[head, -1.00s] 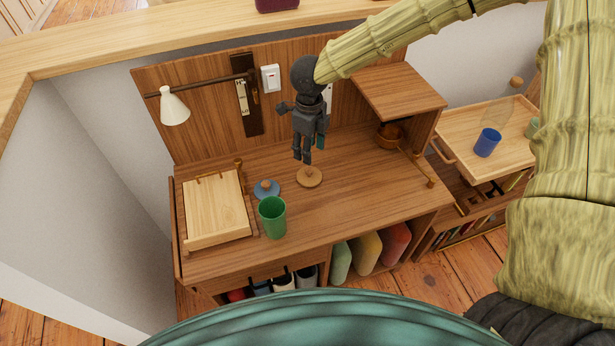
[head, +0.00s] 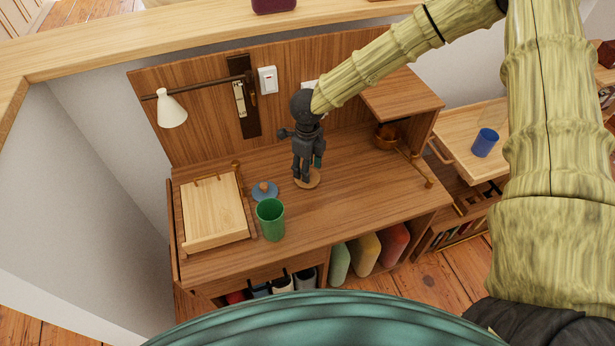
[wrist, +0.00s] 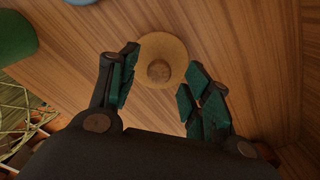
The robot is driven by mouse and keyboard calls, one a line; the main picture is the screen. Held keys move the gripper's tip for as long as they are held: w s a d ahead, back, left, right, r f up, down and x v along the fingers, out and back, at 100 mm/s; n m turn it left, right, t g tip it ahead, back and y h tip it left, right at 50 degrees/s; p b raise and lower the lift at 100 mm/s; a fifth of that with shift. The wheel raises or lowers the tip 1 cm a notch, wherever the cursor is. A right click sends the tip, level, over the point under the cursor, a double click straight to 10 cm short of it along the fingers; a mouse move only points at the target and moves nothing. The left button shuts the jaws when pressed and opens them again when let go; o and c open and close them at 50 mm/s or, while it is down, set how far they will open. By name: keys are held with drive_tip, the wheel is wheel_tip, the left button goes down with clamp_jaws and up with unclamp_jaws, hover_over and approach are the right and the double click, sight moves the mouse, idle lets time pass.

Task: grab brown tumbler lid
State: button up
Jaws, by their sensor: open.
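The brown tumbler lid (head: 314,180) is a flat round wooden disc lying on the desk (head: 350,205). In the wrist view the lid (wrist: 160,58) shows a darker round knob at its middle. My gripper (head: 303,182) points down above the lid and covers part of it in the head view. In the wrist view my gripper (wrist: 158,98) has its green-padded fingers spread, one on each side of the knob, with nothing between them. Whether the fingertips touch the lid cannot be told.
A green tumbler (head: 270,220) and a blue lid (head: 264,191) stand left of the brown lid. A wooden tray-like stand (head: 213,208) is further left. A copper pot (head: 386,137) sits at the right under a raised shelf (head: 400,95). The desk front right is clear.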

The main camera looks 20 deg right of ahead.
wheel_tip(320, 180, down, 2)
drive_tip(key=shift+f, duration=0.1)
drive_tip(key=shift+c, duration=0.2)
drive_tip(key=c, duration=1)
drive_tip(key=shift+c, duration=0.2)
